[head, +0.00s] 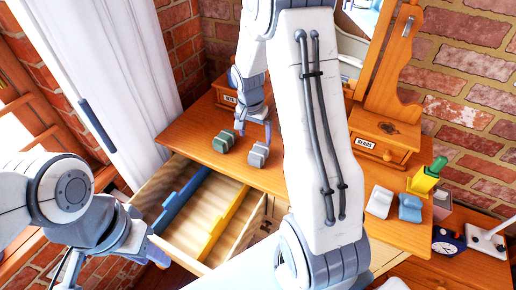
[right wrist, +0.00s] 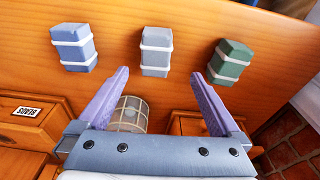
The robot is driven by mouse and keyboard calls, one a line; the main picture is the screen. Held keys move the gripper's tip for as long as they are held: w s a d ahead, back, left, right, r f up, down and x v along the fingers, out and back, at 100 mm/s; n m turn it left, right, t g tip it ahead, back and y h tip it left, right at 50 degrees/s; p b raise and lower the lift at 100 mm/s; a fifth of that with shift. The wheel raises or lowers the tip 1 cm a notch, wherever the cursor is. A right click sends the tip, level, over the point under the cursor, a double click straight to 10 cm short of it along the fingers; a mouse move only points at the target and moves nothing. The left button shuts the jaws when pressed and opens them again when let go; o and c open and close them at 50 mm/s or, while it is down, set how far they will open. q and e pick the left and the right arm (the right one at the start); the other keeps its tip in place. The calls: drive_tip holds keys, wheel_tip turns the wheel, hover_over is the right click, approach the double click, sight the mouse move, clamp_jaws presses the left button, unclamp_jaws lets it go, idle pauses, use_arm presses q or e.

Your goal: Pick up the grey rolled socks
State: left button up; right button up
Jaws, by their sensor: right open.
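The grey rolled socks (head: 258,155) lie on the wooden dresser top near its front edge, with a pale band around them. In the right wrist view the grey socks (right wrist: 156,52) lie just beyond my fingertips, roughly centred between them. My right gripper (head: 253,130) is open and empty above the dresser top; its two purple fingers (right wrist: 160,74) show apart in the wrist view. Green rolled socks (head: 223,141) lie to the left of the grey ones. My left gripper (head: 157,254) is by the open drawer at lower left; its jaws are not clear.
Blue rolled socks (right wrist: 75,47) lie on the other side of the grey ones. An open drawer (head: 152,192) with blue and yellow dividers juts out below. A small labelled drawer box (head: 385,150) and a yellow holder (head: 422,182) stand to the right. My right arm hides the middle.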

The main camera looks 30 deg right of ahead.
sight(259, 150)
drive_tip(key=f, duration=0.4)
drive_tip(key=shift+w+d+p, duration=0.15)
drive_tip(key=shift+d+p, duration=0.15)
drive_tip(key=shift+p, duration=0.05)
drive_tip(key=shift+f, duration=0.3)
drive_tip(key=shift+d+f+p, duration=0.2)
drive_tip(key=shift+f+p, duration=0.1)
drive_tip(key=shift+f, duration=0.5)
drive_tip(key=shift+d+f+p, duration=0.15)
drive_tip(key=shift+f+p, duration=0.15)
drive_tip(key=shift+f, duration=0.45)
drive_tip(key=shift+d+f+p, duration=0.2)
drive_tip(key=shift+f+p, duration=0.1)
drive_tip(key=shift+f, duration=0.5)
drive_tip(key=shift+f+b, duration=0.25)
drive_tip(key=shift+b, duration=0.25)
drive_tip(key=c, duration=1.4)
